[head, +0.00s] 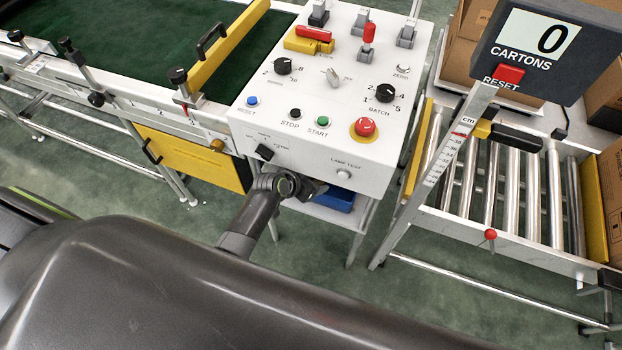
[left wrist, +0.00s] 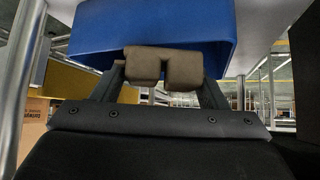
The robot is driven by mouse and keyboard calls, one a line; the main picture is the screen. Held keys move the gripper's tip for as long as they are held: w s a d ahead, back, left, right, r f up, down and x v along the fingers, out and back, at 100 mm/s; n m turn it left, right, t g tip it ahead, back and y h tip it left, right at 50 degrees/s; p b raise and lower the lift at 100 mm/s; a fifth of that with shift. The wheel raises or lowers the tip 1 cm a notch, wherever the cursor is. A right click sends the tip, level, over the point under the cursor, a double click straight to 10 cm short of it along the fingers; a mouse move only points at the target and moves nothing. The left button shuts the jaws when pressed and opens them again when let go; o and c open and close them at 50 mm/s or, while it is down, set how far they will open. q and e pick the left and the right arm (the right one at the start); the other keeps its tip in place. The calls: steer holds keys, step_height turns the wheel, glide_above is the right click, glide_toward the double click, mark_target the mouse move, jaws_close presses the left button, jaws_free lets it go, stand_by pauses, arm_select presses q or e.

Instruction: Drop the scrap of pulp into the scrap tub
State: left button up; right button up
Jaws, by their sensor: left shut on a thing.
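The scrap of pulp (left wrist: 145,63) is a grey-brown piece with a notch in its edge, between the fingertips of my left gripper (left wrist: 163,72) in the left wrist view. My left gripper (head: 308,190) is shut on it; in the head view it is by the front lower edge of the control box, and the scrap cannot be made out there. The blue scrap tub (head: 336,201) is on a shelf under the box, partly hidden by the gripper. In the left wrist view the tub (left wrist: 190,22) fills the space just beyond the scrap. My right gripper is not in view.
The white control box (head: 300,150) overhangs the tub, with buttons and knobs on top. A yellow panel (head: 190,157) and conveyor legs are to the left. The roller conveyor (head: 500,200) and the ruler post (head: 440,165) are to the right.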

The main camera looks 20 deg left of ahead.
arm_select(q)
steer(key=shift+f, duration=0.2)
steer(key=o, duration=0.9)
steer(key=shift+o, duration=0.2)
